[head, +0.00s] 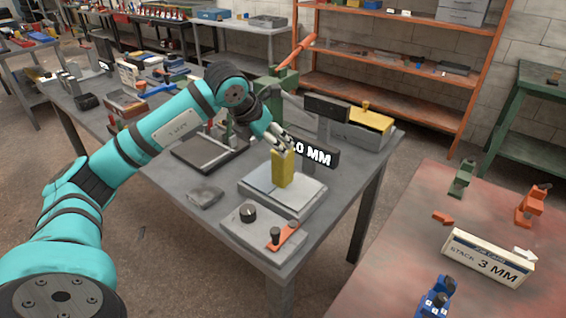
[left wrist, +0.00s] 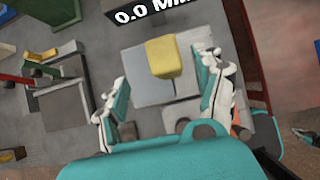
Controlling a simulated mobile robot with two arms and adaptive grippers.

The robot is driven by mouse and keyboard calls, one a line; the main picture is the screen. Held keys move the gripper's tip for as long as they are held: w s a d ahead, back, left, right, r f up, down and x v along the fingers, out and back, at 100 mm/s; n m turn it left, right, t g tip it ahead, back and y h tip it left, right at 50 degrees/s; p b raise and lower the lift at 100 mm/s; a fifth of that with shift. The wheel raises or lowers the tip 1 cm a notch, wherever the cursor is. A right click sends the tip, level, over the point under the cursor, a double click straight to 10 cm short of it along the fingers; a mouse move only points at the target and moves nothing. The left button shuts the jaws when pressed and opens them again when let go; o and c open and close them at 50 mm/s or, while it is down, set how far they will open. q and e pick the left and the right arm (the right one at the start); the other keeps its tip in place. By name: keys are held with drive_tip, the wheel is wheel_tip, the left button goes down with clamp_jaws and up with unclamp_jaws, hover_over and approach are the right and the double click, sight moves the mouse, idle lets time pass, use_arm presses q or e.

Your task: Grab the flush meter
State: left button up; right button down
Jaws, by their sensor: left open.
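A yellow upright block (head: 283,168) stands on a pale grey plate (head: 310,200) on the grey workbench; it may be the flush meter, but no label on it confirms this. A black display (head: 318,153) behind it reads "0.0 MM", its first digit partly hidden in the head view. My left gripper (head: 279,138) is just above the block. In the left wrist view the block (left wrist: 164,58) lies between the spread fingers of my left gripper (left wrist: 168,70), with gaps on both sides. My right gripper is not in view.
A grey panel with a black knob (head: 248,213) and an orange lever (head: 284,236) is at the bench's front. A grey fixture with a yellow top (head: 368,119) stands behind right. A red-brown table (head: 400,250) holds clamps and a "3 MM" box (head: 487,258).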

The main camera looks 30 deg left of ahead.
sight(288, 159)
use_arm(q)
drive_tip(key=x, duration=0.4)
drive_tip(key=shift+w+d+r+p, duration=0.1)
drive_tip(key=shift+p, duration=0.25)
drive_tip(key=shift+x, duration=0.95)
drive_tip(key=x, duration=0.1)
drive_tip(key=p+x, duration=0.1)
drive_tip(key=x, duration=0.1)
drive_tip(key=p+x, duration=0.1)
drive_tip(key=shift+w+d+f, duration=0.1)
drive_tip(key=shift+d+f, duration=0.1)
drive_tip(key=shift+d, duration=0.1)
drive_tip(key=shift+w+f, duration=0.15)
drive_tip(key=shift+f, duration=0.15)
drive_tip(key=c, duration=1)
drive_tip(key=shift+r, duration=0.1)
clamp_jaws()
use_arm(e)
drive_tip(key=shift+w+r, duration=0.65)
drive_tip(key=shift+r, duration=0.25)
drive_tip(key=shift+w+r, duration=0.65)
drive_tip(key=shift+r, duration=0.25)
